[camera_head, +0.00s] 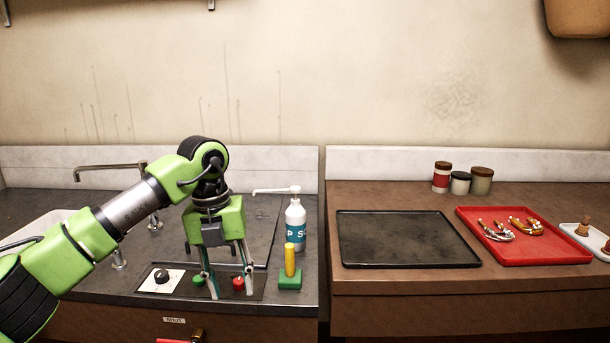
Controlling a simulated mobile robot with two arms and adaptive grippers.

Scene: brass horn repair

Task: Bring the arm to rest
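My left arm comes in from the left, and its green gripper (230,292) points down over the front of the dark sink counter. Its two fingers are apart with nothing seen between them. The fingertips are in front of a control panel (177,287) with a dial, a green button (198,280) and a red button (238,283). I cannot tell whether a fingertip touches the panel or the red button. My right gripper is not in view.
A yellow-handled tool on a green block (290,282) and a white pump bottle (295,222) stand just right of the gripper. A faucet (110,168) is behind the arm. On the right counter are a black tray (405,238), a red tray (555,251) with brass parts, and jars (461,183).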

